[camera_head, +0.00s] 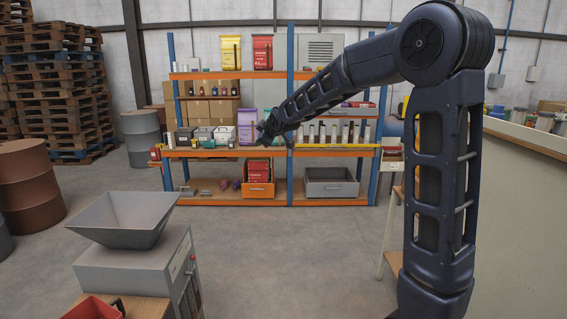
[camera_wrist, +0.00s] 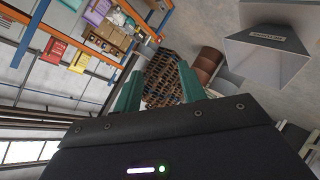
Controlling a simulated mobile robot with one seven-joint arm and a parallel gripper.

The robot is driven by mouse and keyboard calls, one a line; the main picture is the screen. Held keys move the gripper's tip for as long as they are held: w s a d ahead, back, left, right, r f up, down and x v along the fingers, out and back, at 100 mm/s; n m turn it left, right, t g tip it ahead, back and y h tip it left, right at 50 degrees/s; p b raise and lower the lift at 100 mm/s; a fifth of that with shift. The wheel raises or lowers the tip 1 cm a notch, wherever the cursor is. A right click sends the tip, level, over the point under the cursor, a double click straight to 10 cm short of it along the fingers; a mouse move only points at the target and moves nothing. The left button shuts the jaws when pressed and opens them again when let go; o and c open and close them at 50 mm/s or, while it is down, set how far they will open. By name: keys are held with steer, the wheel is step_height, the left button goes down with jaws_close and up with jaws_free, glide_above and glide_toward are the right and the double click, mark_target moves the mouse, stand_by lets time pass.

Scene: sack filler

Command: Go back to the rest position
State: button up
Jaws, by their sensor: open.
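My gripper (camera_wrist: 160,92) shows in the wrist view as two teal fingers standing well apart, with nothing between them. Behind the gap is a stack of pallets in the distance. In the head view my arm rises on the right, bends at the top and reaches left and down; its far end (camera_head: 266,130) appears in front of the shelving, and the fingers are too small to make out there. The wrist view is strongly tilted, with the shelving at upper left.
A grey hopper (camera_head: 124,218) on a grey machine stands at front left; it also shows in the wrist view (camera_wrist: 268,52). Orange shelving (camera_head: 230,150) with sacks and boxes stands behind. Rusty barrels (camera_head: 28,184) are at left, a counter (camera_head: 520,160) at right. The middle floor is clear.

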steer(key=s+d+m+g+h, duration=0.15)
steer(key=s+d+m, duration=0.25)
steer(key=s+d, duration=0.6)
steer(key=s+d+m+g+h, duration=0.15)
steer(key=s+d+m, duration=0.3)
steer(key=d, duration=0.85)
steer(key=s+d+f+m+g+h, duration=0.1)
steer(key=s+d, duration=0.3)
steer(key=s, duration=0.4)
steer(key=s+d+f+m+g+h, duration=0.1)
steer(key=s+d+f+m, duration=0.2)
steer(key=s, duration=0.5)
steer(key=s+d+f+m+g+h, duration=0.1)
steer(key=s+d+f+m, duration=0.2)
steer(key=s+d, duration=0.3)
steer(key=shift+s+d, duration=0.2)
steer(key=shift+s, duration=0.95)
